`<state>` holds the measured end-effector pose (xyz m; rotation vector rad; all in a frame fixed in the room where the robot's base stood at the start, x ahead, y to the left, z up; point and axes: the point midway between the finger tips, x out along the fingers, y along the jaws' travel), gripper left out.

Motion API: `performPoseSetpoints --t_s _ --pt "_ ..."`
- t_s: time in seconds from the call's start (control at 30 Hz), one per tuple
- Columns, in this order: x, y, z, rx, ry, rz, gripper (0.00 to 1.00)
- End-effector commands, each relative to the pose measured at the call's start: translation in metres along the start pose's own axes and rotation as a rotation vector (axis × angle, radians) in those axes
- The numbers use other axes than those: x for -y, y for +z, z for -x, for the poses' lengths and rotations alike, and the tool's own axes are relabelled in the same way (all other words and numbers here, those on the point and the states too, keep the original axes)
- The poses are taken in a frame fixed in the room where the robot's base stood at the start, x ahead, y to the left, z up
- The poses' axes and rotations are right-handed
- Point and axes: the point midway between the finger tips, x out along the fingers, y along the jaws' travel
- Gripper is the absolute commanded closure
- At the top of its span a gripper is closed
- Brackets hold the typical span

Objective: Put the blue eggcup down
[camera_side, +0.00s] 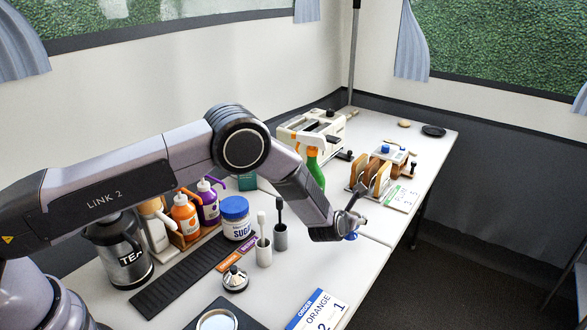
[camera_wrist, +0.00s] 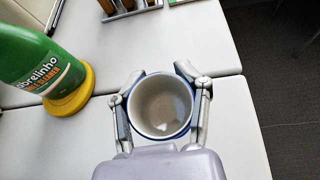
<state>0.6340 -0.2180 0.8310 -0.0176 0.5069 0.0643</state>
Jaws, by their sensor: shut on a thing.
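The blue eggcup (camera_wrist: 161,106) sits between the fingers of my gripper (camera_wrist: 160,74) in the wrist view. I look down into its pale inside, and its blue rim shows around it. In the side view only a small blue part of the eggcup (camera_side: 351,236) shows below my gripper (camera_side: 352,222), close to the right edge of the table. My gripper is shut on the eggcup from both sides. The eggcup's foot is hidden, so I cannot tell whether it touches the table.
A green bottle (camera_wrist: 38,62) with a yellow base stands left of the eggcup. A toast rack (camera_side: 371,178) is farther back on the table. White table (camera_wrist: 218,45) around the eggcup is bare.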

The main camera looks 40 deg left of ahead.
Motion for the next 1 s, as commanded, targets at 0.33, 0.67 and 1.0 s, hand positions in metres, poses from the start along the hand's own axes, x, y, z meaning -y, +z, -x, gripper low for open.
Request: performPoseSetpoints --t_s 0.33,0.67,1.0 --pt "0.0 -0.026 -0.015 0.001 0.001 0.002 0.94" --pt "0.0 -0.03 -0.017 0.0 0.001 0.001 0.48" --pt "0.0 -0.03 -0.017 0.0 0.001 0.001 0.25"
